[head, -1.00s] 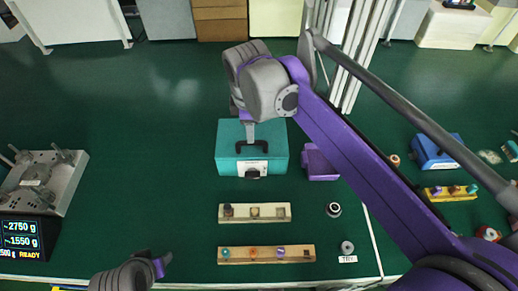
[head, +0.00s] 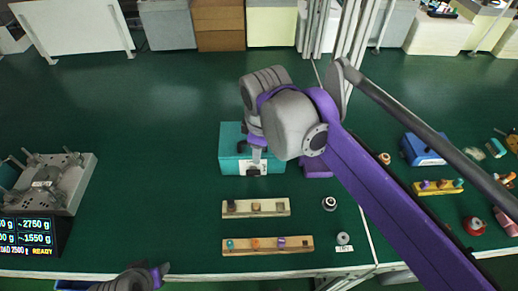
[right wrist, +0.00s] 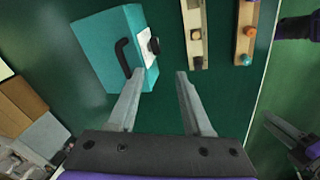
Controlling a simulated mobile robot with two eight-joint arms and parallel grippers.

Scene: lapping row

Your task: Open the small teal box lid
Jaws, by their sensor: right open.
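The teal box (head: 231,151) sits on the green bench, and its lid looks shut. In the right wrist view the box (right wrist: 100,40) has a black handle (right wrist: 123,58), a white label and a black knob (right wrist: 154,45) on its front. My right gripper (head: 256,160) is over the front of the box in the head view, partly hiding it. In the right wrist view my right gripper (right wrist: 159,74) is open and empty, one finger close to the box's edge; contact cannot be told. My left gripper (head: 163,269) is low at the front left, mostly cut off.
Two wooden strips with pegs, (head: 240,208) and (head: 240,248), lie in front. A metal fixture (head: 70,185) and a scale display (head: 35,237) stand at left. Bench between is clear.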

